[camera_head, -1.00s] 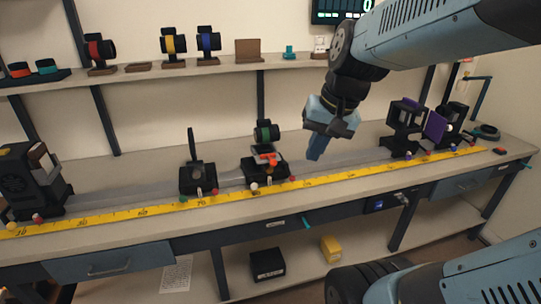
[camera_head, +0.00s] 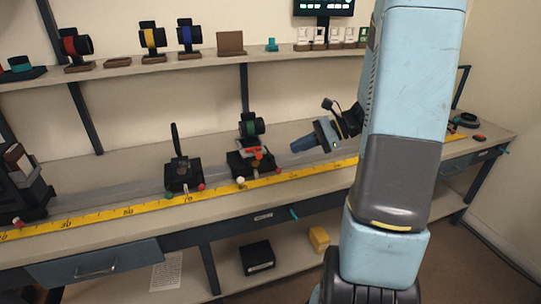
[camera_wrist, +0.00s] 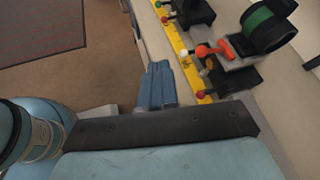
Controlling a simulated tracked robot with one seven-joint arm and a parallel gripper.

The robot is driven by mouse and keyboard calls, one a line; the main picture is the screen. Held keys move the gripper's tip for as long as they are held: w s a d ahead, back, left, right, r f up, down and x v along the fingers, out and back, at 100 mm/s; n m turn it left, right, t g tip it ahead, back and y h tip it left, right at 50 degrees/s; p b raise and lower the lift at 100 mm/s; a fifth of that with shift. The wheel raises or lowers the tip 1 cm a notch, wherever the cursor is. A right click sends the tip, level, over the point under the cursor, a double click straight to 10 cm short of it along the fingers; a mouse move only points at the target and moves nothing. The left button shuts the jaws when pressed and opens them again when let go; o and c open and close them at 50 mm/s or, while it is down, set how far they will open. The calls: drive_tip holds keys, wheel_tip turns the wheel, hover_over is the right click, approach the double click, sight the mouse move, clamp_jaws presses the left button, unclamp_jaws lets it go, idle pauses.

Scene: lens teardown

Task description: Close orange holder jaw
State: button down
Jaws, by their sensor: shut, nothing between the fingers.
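The orange holder jaw (camera_head: 255,153) is a small orange-red piece on the holder (camera_head: 249,165), a black stand on the bench rail, just below a green-banded lens (camera_head: 251,127). In the wrist view the orange jaw (camera_wrist: 227,48) lies beside the green-banded lens (camera_wrist: 268,25), with an orange-red knob at its left end. I cannot tell how far the jaw is open. My gripper (camera_head: 296,147) is shut and empty, to the right of the holder and apart from it, pointing left. In the wrist view my gripper's blue fingers (camera_wrist: 158,68) are together, left of the holder.
A yellow ruler (camera_head: 130,211) runs along the bench front. A black stand with an upright plate (camera_head: 182,172) is left of the holder. A shelf (camera_head: 130,69) with red, yellow and blue lenses is behind.

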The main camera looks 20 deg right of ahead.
drive_tip(key=w+d+f+m+t, duration=0.3)
drive_tip(key=d+f+m, duration=0.2)
drive_tip(key=d, duration=0.1)
drive_tip(key=r+x, duration=0.1)
drive_tip(key=x, duration=1.2)
drive_tip(key=shift+w+a+y, duration=0.3)
drive_tip(key=shift+w+a, duration=0.1)
drive_tip(key=shift+w, duration=0.05)
drive_tip(key=shift+w+r, duration=0.1)
drive_tip(key=shift+w, duration=1.25)
drive_tip(key=shift+d, duration=0.1)
drive_tip(key=v, duration=1.4)
drive_tip(key=shift+s+f, duration=0.25)
